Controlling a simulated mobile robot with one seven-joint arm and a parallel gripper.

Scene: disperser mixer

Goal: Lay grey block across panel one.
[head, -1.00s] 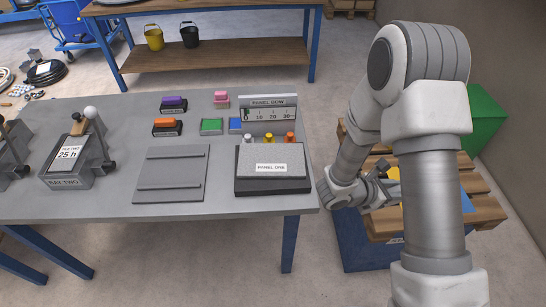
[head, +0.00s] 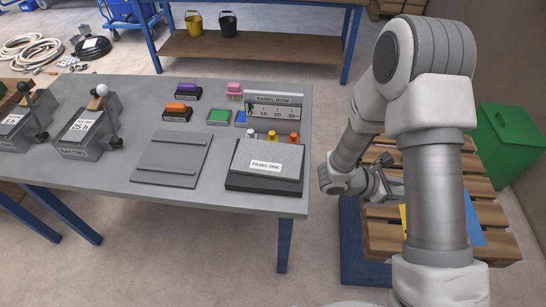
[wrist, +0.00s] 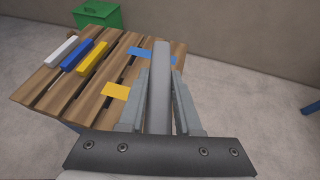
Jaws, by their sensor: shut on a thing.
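My gripper (wrist: 161,78) is shut on a long grey block (wrist: 160,95), which points away from the wrist between the two fingers. In the head view my gripper (head: 385,185) is at the right of the table, over the pallet side, partly hidden by my arm. Panel one (head: 268,150) is a grey speckled slab with a white "PANEL ONE" label, on a dark base at the table's right end. Nothing lies across it. The gripper is apart from it, to its right.
A panel row gauge (head: 273,107) and several small coloured knobs stand behind panel one. A bare grey plate (head: 172,157) lies to its left. The wooden pallet (wrist: 105,75) carries white, blue and yellow blocks. A green bin (head: 508,140) stands beyond.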

